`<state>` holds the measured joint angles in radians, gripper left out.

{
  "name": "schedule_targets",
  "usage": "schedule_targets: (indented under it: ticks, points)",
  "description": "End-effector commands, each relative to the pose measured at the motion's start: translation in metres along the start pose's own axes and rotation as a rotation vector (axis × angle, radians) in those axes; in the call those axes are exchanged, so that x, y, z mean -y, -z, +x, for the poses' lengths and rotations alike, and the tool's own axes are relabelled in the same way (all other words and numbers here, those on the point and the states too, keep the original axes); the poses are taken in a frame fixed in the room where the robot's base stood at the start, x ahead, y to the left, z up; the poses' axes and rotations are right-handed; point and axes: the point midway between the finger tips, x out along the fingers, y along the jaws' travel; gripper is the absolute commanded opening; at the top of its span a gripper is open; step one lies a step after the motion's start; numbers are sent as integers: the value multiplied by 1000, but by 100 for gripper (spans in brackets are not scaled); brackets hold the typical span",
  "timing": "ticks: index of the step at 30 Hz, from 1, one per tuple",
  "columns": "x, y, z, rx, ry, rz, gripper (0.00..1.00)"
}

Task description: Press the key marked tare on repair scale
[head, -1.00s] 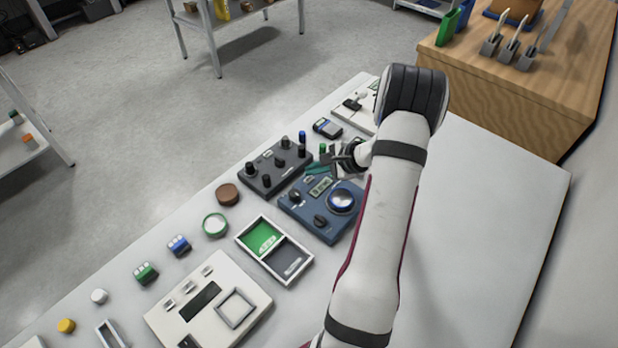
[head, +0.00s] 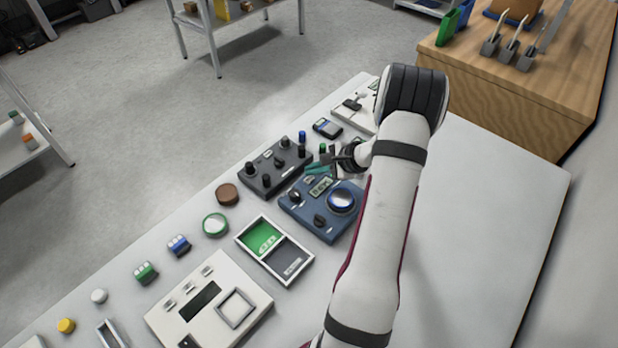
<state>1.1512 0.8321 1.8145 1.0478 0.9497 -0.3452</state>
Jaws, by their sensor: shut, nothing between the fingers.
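A white device (head: 172,322) with a dark display, several keys and a square frame sits nearer the front. Key labels and device names are too small to read, so I cannot tell which one is the repair scale. My gripper (head: 326,164) is shut and empty, at the back edge of the blue device. Whether it touches a key cannot be told; my wrist hides part of that area.
A black knobbed box (head: 273,168) stands close behind the blue device. A green and grey divided tray (head: 256,262) lies in front of it. Small round and block-shaped pieces line the table's left side. The table (head: 470,220) is clear right of my arm.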

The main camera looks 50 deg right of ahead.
Motion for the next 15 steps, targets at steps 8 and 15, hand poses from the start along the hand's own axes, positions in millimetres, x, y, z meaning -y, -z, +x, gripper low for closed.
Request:
schedule_targets:
  ticks: [8,15]
  points:
    - [-4,4,5,0,-1,0,0]
    - [-4,4,6,0,0,0,0]
